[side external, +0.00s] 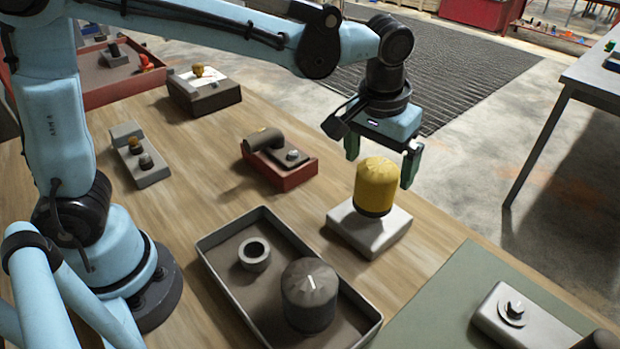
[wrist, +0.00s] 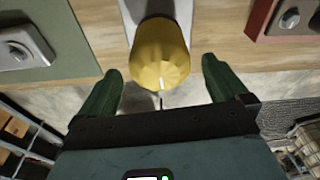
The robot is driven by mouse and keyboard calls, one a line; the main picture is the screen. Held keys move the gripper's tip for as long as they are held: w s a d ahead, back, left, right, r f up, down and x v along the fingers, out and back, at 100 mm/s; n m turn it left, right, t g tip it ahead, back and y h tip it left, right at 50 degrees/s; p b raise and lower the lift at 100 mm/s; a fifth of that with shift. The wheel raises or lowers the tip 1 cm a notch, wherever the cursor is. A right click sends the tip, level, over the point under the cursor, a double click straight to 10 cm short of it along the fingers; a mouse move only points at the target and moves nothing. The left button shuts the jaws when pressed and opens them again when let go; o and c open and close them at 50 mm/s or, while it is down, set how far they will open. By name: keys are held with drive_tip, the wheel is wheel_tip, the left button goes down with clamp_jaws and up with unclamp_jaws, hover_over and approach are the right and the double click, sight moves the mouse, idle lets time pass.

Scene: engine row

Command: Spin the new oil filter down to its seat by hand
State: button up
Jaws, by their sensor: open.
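The yellow oil filter (side external: 376,186) stands upright on a pale block (side external: 370,235) near the table's far edge. In the wrist view the filter (wrist: 160,55) shows its ribbed yellow top with a white mark. My gripper (side external: 382,170) is open above and around the filter's upper part, one green finger on each side. In the wrist view the fingers of my gripper (wrist: 160,85) are spread with gaps beside the filter. The joint between the filter and the block is partly hidden, so I cannot tell how closely it sits.
A dark tray (side external: 225,285) in front holds a black filter-like cylinder (side external: 310,295) and a grey ring (side external: 254,254). A red-based block (side external: 280,165) stands left of the filter. A green mat (side external: 450,290) with a pale part (side external: 525,320) lies at the right.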

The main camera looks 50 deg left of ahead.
drive_tip(key=shift+w+f, duration=0.15)
drive_tip(key=shift+f, duration=0.95)
drive_tip(key=shift+w+f, duration=0.15)
drive_tip(key=shift+f, duration=0.9)
drive_tip(key=c, duration=1.3)
drive_tip(key=shift+o, duration=0.2)
drive_tip(key=m, duration=0.4)
drive_tip(key=shift+h, duration=0.3)
drive_tip(key=m, duration=0.4)
drive_tip(key=shift+m+h, duration=0.4)
drive_tip(key=m+g, duration=0.1)
drive_tip(key=m, duration=0.3)
drive_tip(key=shift+s+d+m, duration=0.1)
drive_tip(key=shift+d+m, duration=0.05)
drive_tip(key=shift+m, duration=0.25)
drive_tip(key=m, duration=0.3)
drive_tip(key=shift+d+m+h, duration=0.1)
drive_tip(key=shift+m+h, duration=0.2)
drive_tip(key=shift+m, duration=0.1)
drive_tip(key=o, duration=1.3)
drive_tip(key=shift+f, duration=0.1)
drive_tip(key=shift+c, duration=0.2)
